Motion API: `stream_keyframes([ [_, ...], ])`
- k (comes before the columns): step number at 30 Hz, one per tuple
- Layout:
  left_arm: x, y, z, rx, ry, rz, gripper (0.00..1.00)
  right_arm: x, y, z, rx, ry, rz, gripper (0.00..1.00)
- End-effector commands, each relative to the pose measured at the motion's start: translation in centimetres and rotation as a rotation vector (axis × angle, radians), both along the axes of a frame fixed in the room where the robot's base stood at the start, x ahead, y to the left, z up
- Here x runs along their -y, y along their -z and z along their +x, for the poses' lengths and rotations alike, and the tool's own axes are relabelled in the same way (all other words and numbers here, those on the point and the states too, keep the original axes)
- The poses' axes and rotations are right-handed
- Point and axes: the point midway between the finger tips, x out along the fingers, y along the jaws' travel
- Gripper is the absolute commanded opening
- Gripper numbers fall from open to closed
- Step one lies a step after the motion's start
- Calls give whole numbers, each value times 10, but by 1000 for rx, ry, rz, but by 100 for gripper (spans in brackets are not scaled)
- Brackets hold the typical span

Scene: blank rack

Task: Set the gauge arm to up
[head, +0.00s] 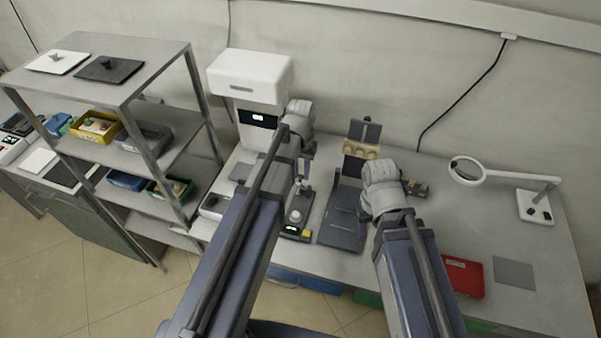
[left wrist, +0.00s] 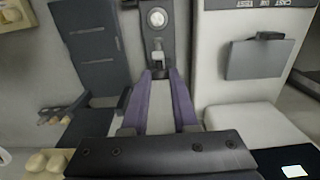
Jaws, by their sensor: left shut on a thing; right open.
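The gauge (head: 299,212) is a dark narrow stand with a round pale dial and a lit green display at its front, on the bench between the white machine and a dark grey plate. In the left wrist view its dial (left wrist: 157,18) is at the top, with a small light arm piece (left wrist: 158,55) just below it. My left gripper (head: 304,168) is above the gauge; its purple fingers (left wrist: 160,82) are shut on the gauge arm, whose gripped part is mostly hidden. My right gripper (head: 385,188) is open beside the grey plate, its fingertips largely hidden by its wrist.
A white machine (head: 250,75) stands close on the left. A dark grey plate stand (head: 343,220) is right of the gauge. A shelf rack (head: 150,145) with bins is at left. A red case (head: 463,277) and magnifier lamp (head: 467,170) are at right.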

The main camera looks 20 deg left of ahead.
Motion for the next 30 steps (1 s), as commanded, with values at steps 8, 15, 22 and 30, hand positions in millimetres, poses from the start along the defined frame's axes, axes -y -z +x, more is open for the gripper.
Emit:
stream_keyframes([
  [8, 2, -5, 49, 10, 0, 0, 0, 0, -5, 0, 0, 0, 0, 50],
  [15, 2, -4, 46, 10, 0, 0, 0, 0, -4, 0, 0, 0, 0, 50],
  [22, 2, -4, 45, 8, 0, 0, 51, 0, -4, 0, 0, 0, 0, 50],
  [30, 2, -5, 45, 7, 0, 0, 56, 0, -5, 0, 0, 0, 0, 50],
])
